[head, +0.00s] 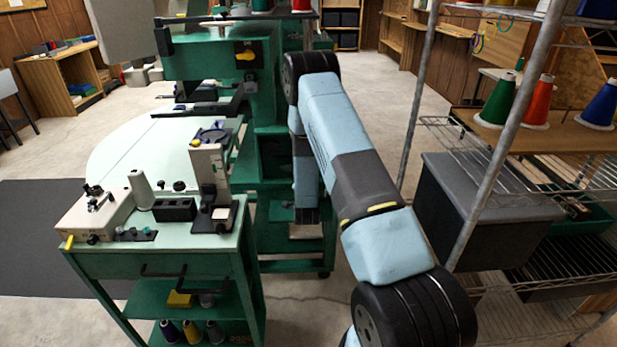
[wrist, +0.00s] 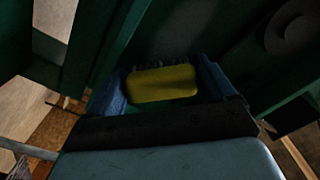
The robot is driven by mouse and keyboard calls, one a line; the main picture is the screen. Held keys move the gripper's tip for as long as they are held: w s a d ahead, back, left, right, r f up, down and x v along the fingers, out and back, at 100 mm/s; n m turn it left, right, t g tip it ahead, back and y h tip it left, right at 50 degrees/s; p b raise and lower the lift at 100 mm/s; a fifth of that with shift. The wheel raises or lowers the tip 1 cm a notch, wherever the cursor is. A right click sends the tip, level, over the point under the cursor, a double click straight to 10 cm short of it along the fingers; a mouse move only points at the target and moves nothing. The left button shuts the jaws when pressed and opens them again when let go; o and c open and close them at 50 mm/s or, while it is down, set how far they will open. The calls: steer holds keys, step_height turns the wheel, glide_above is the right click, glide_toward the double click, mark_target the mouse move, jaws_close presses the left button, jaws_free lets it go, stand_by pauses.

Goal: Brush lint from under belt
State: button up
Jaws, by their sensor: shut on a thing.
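In the wrist view my gripper (wrist: 164,76) is shut on a yellow-backed brush (wrist: 162,83), held between two blue fingers. Its dark bristles point away from me, toward a dark surface inside the green machine. Whether they touch it, I cannot tell. In the head view my forearm hangs down into the lower bay of the green machine (head: 271,150); the brush cannot be made out there. A dark round disc (wrist: 289,33) shows at the wrist view's upper right. The belt and any lint cannot be told apart in the shadow.
Green frame members (wrist: 108,45) stand close on the left of the gripper. A green cart (head: 160,264) with small devices is left of my arm. A wire shelf rack (head: 480,215) with thread cones and a dark bin (head: 470,210) stands right. Concrete floor is open between.

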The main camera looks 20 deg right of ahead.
steer(key=shift+w+a, duration=0.6)
steer(key=shift+a, duration=1)
steer(key=shift+w+a, duration=0.65)
steer(key=shift+a, duration=0.95)
steer(key=shift+w+a, duration=0.6)
steer(key=shift+a, duration=1)
steer(key=shift+v, duration=2.95)
steer(key=shift+s, duration=0.15)
steer(key=v, duration=0.2)
steer(key=shift+s+a, duration=0.1)
steer(key=shift+s, duration=0.3)
